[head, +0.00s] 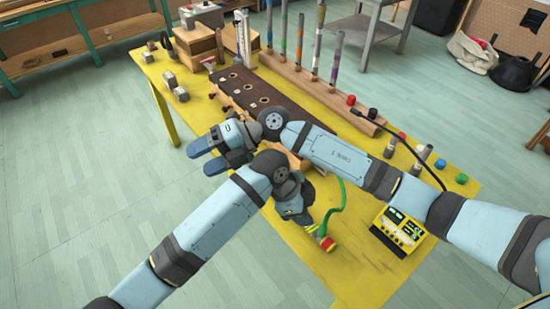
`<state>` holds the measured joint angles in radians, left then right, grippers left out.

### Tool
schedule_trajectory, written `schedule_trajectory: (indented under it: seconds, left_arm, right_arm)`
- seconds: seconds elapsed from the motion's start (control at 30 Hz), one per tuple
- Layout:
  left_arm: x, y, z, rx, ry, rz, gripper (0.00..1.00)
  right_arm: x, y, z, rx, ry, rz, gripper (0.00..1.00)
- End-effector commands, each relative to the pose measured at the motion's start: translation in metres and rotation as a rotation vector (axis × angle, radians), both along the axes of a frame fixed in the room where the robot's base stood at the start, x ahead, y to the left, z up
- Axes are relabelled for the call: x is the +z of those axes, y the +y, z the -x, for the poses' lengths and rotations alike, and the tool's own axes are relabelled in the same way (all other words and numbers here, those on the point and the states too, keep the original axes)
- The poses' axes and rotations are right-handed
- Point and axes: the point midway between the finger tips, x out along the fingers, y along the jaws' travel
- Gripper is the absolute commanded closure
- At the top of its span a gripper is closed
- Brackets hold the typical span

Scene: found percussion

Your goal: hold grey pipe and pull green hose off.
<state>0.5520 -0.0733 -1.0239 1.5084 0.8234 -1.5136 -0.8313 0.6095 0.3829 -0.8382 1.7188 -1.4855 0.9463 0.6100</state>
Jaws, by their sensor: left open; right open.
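A green hose (339,208) lies curved on the yellow table, right of my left gripper. Its lower end is by a red and yellow fitting (327,243). My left gripper (303,217) points down beside the hose near the table's front edge. It is open; whether it touches the hose cannot be told. My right gripper (203,157) is open and empty, pointing left near the table's front left edge. My arms cross at the middle and cover part of the table. I cannot make out which grey pipe belongs with the hose; it may be hidden.
A wooden rack (325,90) holds several upright banded pipes behind a dark perforated board (262,92). A yellow box device (398,230) stands at right, with several coloured caps (440,163) behind it. Grey blocks (170,79) stand at the far left.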

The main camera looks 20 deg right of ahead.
Motion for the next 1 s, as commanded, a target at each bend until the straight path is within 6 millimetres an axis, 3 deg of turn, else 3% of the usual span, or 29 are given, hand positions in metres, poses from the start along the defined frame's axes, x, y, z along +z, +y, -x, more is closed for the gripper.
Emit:
schedule_trajectory:
  seconds: [0.13, 0.23, 0.4, 0.5, 0.6, 0.77, 1.0]
  left_arm:
    - [0.000, 0.000, 0.000, 0.000, 0.000, 0.000, 0.57]
    - [0.000, 0.000, 0.000, 0.000, 0.000, 0.000, 0.57]
    - [0.000, 0.000, 0.000, 0.000, 0.000, 0.000, 0.57]
    - [0.000, 0.000, 0.000, 0.000, 0.000, 0.000, 0.57]
    - [0.000, 0.000, 0.000, 0.000, 0.000, 0.000, 0.57]
    - [0.000, 0.000, 0.000, 0.000, 0.000, 0.000, 0.57]
    - [0.000, 0.000, 0.000, 0.000, 0.000, 0.000, 0.57]
  right_arm:
    - [-0.056, -0.026, -0.006, 0.151, -0.134, 0.419, 0.37]
    - [-0.087, -0.063, -0.019, 0.217, -0.199, 0.691, 0.37]
    - [-0.111, -0.127, -0.042, 0.268, -0.260, 1.042, 0.37]
    - [-0.115, -0.151, -0.051, 0.277, -0.274, 1.158, 0.37]
    - [-0.117, -0.165, -0.056, 0.281, -0.280, 1.220, 0.37]
    - [-0.130, -0.169, -0.057, 0.285, -0.279, 1.242, 0.37]
    - [-0.173, -0.168, -0.056, 0.285, -0.278, 1.239, 0.37]
